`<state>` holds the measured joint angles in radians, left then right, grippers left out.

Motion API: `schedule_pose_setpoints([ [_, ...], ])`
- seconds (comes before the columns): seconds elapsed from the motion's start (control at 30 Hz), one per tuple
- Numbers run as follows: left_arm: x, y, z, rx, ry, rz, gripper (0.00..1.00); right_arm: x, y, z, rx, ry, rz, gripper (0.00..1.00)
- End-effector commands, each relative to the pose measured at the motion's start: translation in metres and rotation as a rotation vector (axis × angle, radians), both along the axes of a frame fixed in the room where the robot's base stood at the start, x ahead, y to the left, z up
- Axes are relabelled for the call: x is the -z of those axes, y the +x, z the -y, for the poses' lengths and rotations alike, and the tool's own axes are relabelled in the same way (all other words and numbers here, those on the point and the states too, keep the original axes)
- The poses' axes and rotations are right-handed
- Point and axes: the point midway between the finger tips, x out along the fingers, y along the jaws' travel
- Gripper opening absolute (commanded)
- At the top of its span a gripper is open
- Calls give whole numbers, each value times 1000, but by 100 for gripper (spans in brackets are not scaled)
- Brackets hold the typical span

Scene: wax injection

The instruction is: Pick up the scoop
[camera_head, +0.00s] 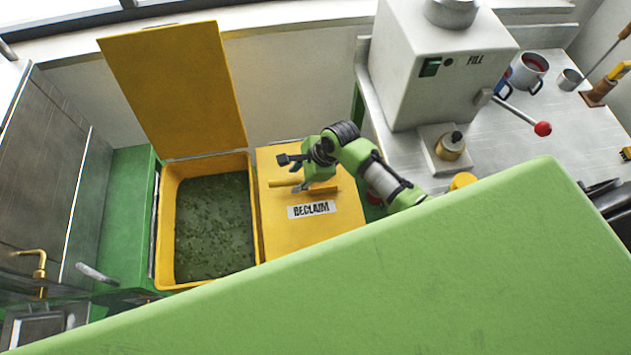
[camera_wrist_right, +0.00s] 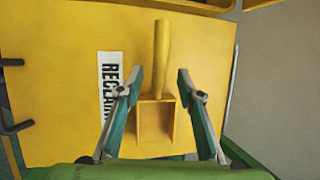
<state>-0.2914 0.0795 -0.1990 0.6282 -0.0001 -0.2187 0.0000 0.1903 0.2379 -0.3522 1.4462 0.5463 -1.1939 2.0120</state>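The scoop (camera_wrist_right: 162,52) is yellow, with a round handle and an open box-shaped end. It lies on the yellow lid marked RECLAIM (camera_wrist_right: 70,60). In the head view, its handle (camera_head: 284,183) points left on that lid (camera_head: 340,236), and my arm covers part of the rest. My right gripper (camera_wrist_right: 154,82) is open, with one finger on each side of the scoop and gaps between the fingers and the scoop. In the head view my right gripper (camera_head: 291,160) is over the RECLAIM lid. My left gripper is not in view.
An open yellow bin (camera_head: 167,225) with dark green contents stands left of the lid, its own lid (camera_head: 178,85) raised. A grey-white machine marked FILL (camera_head: 425,75) with a red-knobbed lever stands on the metal counter (camera_head: 560,125) at right. A mug (camera_head: 530,70) is nearby.

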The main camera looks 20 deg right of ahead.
Motion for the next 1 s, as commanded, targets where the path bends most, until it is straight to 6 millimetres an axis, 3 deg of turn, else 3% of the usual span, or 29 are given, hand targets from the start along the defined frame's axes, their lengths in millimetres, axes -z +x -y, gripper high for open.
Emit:
schedule_pose_setpoints([
  [0.23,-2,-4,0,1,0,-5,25,27,7,-12,-1,-1,-1,34],
  [0.57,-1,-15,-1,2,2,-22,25,32,9,-14,0,0,0,34],
  [0.7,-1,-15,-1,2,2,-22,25,32,8,-14,0,0,0,0],
  [1.0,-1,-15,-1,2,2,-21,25,32,9,-14,0,0,1,0],
])
